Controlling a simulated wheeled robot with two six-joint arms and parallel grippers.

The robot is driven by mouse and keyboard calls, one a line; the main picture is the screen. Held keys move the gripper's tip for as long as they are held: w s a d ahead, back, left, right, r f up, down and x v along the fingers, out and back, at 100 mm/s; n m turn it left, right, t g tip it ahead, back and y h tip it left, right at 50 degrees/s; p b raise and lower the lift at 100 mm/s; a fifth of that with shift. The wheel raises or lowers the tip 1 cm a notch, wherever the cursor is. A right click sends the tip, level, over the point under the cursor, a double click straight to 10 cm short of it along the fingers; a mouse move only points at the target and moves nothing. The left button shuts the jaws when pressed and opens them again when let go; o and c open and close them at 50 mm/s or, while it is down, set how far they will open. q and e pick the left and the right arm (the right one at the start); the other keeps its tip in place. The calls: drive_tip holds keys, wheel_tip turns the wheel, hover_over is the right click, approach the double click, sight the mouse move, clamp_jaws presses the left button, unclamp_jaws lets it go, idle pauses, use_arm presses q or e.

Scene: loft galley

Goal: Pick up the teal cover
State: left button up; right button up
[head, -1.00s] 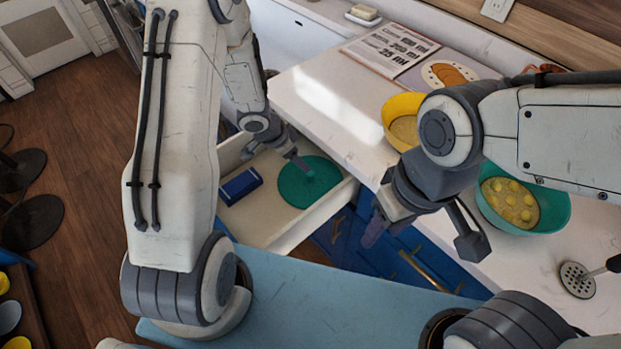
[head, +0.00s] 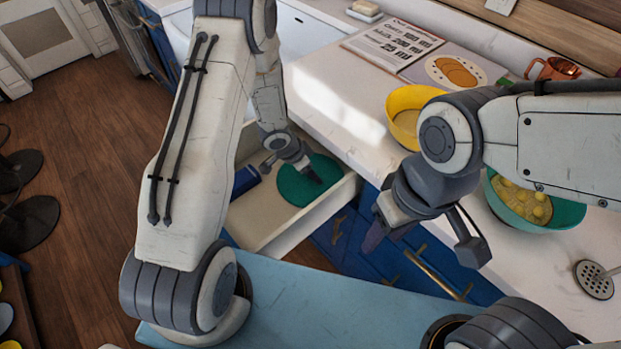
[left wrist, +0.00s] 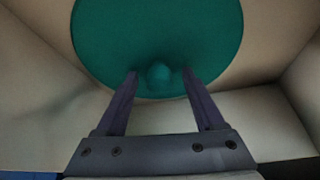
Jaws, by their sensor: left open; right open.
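The teal cover (head: 297,186) is a flat round lid lying in an open drawer (head: 268,226). In the left wrist view the cover (left wrist: 160,30) shows a small round knob (left wrist: 160,74) near its lower edge. My left gripper (left wrist: 158,78) is open, its two fingers on either side of the knob and apart from it. In the head view my left gripper (head: 312,178) reaches down over the cover and hides part of it. I cannot tell the exact height of the fingertips. My right gripper (head: 420,235) is open and empty, in front of the counter.
A blue box (head: 245,180) lies in the drawer left of the cover, partly hidden by my arm. The counter (head: 345,85) holds a yellow bowl (head: 405,112), a teal bowl with yellow pieces (head: 555,213), a masher (head: 593,280), an open book (head: 392,48) and a copper mug (head: 553,70).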

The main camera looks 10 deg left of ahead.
use_arm(q)
clamp_jaws()
drive_tip(key=shift+s+a+r, duration=0.1)
drive_tip(key=shift+s+a+r, duration=0.1)
drive_tip(key=shift+a+r, duration=0.05)
drive_tip(key=shift+r, duration=0.05)
drive_tip(key=s+a+r+p, duration=0.1)
drive_tip(key=s+a+r, duration=0.6)
drive_tip(key=s+a, duration=0.2)
drive_tip(key=shift+s+a+r+p, duration=0.2)
drive_tip(key=shift+s+p, duration=0.1)
